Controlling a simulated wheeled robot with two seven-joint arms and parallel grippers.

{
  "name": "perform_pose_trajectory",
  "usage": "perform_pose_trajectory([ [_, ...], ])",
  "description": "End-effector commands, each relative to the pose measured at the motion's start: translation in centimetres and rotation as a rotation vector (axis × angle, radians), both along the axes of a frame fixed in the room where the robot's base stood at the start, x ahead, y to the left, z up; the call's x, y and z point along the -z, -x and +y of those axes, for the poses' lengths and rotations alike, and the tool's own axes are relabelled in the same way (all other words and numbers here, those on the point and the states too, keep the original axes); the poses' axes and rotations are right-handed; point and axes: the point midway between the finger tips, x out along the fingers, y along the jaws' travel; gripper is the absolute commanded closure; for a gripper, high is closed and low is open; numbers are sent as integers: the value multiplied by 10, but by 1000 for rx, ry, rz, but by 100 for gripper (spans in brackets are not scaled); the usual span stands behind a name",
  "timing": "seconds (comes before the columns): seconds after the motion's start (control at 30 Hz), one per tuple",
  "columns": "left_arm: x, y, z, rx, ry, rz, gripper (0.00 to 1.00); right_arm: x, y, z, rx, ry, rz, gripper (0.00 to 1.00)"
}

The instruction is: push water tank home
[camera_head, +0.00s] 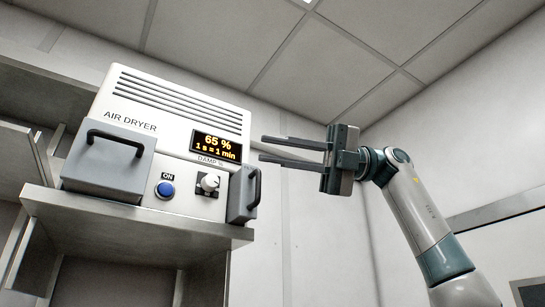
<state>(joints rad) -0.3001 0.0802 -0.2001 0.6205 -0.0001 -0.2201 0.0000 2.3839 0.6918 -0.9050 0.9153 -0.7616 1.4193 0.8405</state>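The white air dryer (170,115) stands on a grey shelf. A grey box with a black handle (108,163) projects from its front left. A darker grey narrow box with a handle (241,194) sits at its right end, standing out from the front. Neither bears a readable label, so I cannot tell which is the water tank. My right gripper (262,149) comes from the right, its two fingers pointing left with a gap between them. It is open and empty, above the narrow box in the picture; its depth is unclear. My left gripper is out of view.
The dryer's display (216,146) reads "65 %" and "1 s = 1 min". Below are a blue ON button (165,189) and a knob (209,182). The metal shelf (130,219) carries the dryer. Other shelves are at left. Open room lies right of the dryer.

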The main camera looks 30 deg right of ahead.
Motion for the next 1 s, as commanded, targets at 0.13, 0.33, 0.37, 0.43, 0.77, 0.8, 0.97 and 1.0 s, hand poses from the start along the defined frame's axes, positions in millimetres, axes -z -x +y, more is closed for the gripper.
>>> perform_pose_trajectory([
  [0.13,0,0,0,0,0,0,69,0,0,0,0,0,0,83],
  [0.33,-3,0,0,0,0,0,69,-1,0,0,-1,0,0,83],
  [0.37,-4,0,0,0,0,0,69,-1,0,0,-1,0,0,83],
  [0.43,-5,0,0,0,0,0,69,-1,0,0,-1,0,0,83],
  [0.77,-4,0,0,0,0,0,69,0,0,0,-1,0,0,72],
  [0.8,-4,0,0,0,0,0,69,0,0,0,-1,0,0,72],
  [0.97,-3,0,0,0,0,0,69,1,-1,0,5,-3,3,72],
  [1.0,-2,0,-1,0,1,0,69,1,-1,0,9,-4,6,72],
])
